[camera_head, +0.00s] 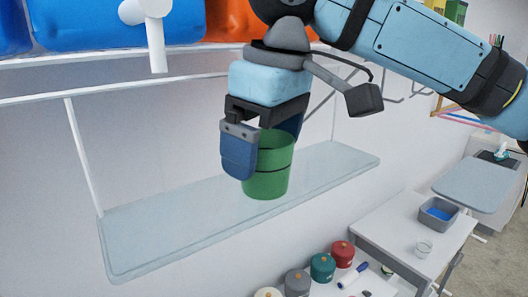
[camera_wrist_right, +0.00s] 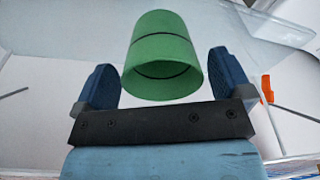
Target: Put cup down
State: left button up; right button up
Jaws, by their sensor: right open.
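A green cup (camera_head: 269,172) with a dark band stands upright on a pale glass-like shelf (camera_head: 165,222). My right gripper (camera_head: 266,150) is over the cup, with its blue fingers on either side of it; the near finger hides part of the cup's left side. In the right wrist view the cup (camera_wrist_right: 162,55) sits between the two open fingers (camera_wrist_right: 163,68), with a gap visible on each side. My left gripper is not in view.
Blue and orange containers (camera_head: 120,22) sit on an upper rack above the shelf. Several coloured canisters (camera_head: 322,267) stand lower down. A white table (camera_head: 395,232) at the right holds a grey bin (camera_head: 438,214). The shelf's left part is bare.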

notch_tip(320, 180, up, 11)
jog(key=d+b, duration=0.1)
jog(key=shift+s+d, duration=0.2)
jog(key=shift+s, duration=0.25)
jog(key=shift+f, duration=0.15)
